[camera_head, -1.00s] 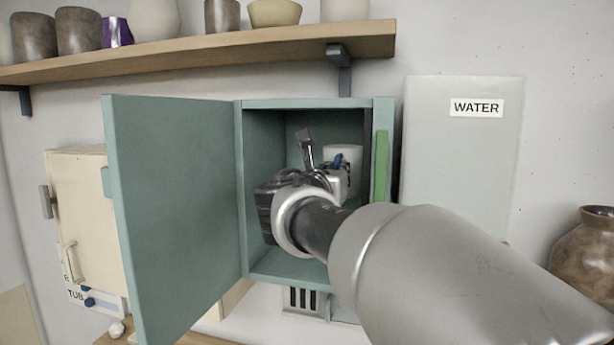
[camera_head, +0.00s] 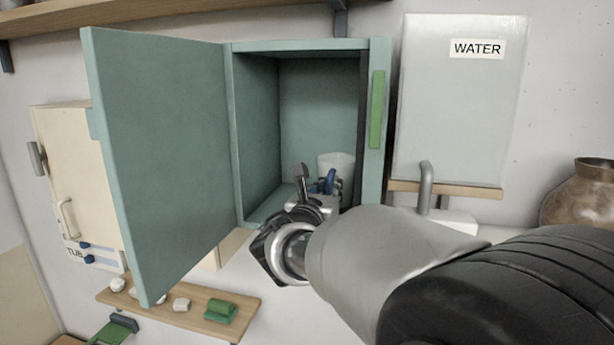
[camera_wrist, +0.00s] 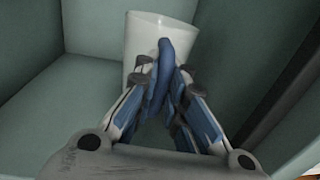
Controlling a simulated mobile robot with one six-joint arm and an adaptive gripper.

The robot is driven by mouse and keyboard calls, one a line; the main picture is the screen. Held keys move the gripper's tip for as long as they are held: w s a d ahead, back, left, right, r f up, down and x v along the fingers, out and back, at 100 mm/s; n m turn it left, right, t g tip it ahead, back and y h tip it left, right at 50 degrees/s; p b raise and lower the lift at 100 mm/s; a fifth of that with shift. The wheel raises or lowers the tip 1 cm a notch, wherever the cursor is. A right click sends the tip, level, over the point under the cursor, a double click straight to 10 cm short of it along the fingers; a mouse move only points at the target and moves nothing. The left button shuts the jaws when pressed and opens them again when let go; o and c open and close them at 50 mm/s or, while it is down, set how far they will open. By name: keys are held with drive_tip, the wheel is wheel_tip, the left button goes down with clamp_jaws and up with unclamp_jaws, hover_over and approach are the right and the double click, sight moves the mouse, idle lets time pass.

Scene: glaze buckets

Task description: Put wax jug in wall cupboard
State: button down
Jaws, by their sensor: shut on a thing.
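The white wax jug (camera_head: 338,163) is inside the open teal wall cupboard (camera_head: 240,130), low in its right half near the right wall. In the wrist view the jug (camera_wrist: 143,38) stands beyond my fingers, slightly tilted in the picture. My gripper (camera_head: 328,184) reaches in through the cupboard's front. Its blue-padded fingers (camera_wrist: 166,68) are closed together at the jug's near side, on what looks like its handle. The fingers hide most of that grip. I cannot tell whether the jug's base touches the cupboard floor.
The cupboard door (camera_head: 160,150) is swung wide open to the left. The cupboard's right frame with a green strip (camera_head: 377,110) is close beside my arm. A small shelf (camera_head: 190,310) with several items is below. A WATER tank (camera_head: 460,110) hangs at right.

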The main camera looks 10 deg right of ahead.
idle(0.3)
drive_tip(key=shift+f, duration=0.1)
drive_tip(key=c, duration=1.6)
unclamp_jaws()
drive_tip(key=shift+f, duration=0.1)
drive_tip(key=shift+c, duration=0.2)
drive_tip(key=b+v, duration=0.2)
drive_tip(key=v, duration=1)
drive_tip(key=shift+b, duration=0.35)
